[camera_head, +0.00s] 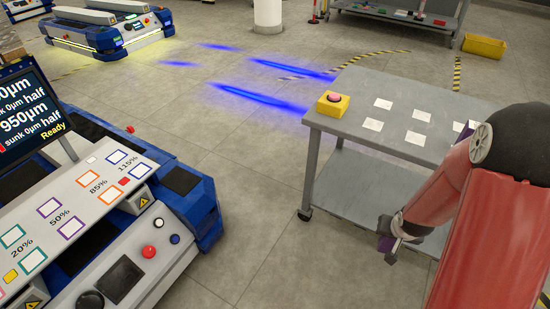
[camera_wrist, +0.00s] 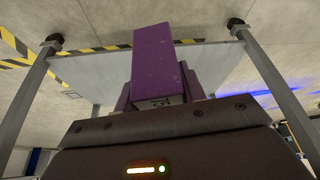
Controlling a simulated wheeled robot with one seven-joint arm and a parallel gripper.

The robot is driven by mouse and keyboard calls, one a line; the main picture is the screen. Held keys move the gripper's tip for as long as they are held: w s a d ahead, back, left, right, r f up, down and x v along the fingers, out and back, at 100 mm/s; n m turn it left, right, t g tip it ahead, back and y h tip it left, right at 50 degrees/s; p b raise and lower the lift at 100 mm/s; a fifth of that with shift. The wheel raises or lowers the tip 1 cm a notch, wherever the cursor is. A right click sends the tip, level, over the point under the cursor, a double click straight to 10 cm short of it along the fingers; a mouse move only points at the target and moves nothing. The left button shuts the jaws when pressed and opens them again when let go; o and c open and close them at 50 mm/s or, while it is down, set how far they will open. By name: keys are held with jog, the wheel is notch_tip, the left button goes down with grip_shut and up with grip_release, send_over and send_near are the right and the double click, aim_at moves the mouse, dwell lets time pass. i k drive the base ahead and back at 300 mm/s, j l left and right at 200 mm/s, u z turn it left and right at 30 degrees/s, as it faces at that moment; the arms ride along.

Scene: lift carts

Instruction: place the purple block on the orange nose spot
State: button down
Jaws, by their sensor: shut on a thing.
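My gripper (camera_head: 397,237) is shut on the purple block (camera_head: 387,245), in front of the grey cart's near side and below its top. In the wrist view the purple block (camera_wrist: 157,65) stands out between the jaws. The blue-and-white lift cart (camera_head: 165,235) at left has a sloped panel of outlined squares. Two orange-outlined squares, (camera_head: 89,172) and (camera_head: 110,194), flank the "85%" label. Which one is the nose spot I cannot tell. My gripper is far to the right of them.
The grey cart (camera_head: 350,115) carries white squares and a yellow box with a red button (camera_head: 333,102). Clear floor lies between the two carts. A screen (camera_head: 28,110) rises at the far left. Another lift cart (camera_head: 105,32) and a yellow bin (camera_head: 484,46) stand farther back.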

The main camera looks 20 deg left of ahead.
aim_at(110, 195)
jog(key=j+u, duration=0.15)
jog(key=u, duration=0.25)
jog(key=i+j+u, duration=0.1)
jog(key=u, duration=0.3)
jog(key=i+u, duration=0.15)
jog(key=u, duration=0.25)
jog(key=i+j+u, duration=0.1)
jog(key=u, duration=0.3)
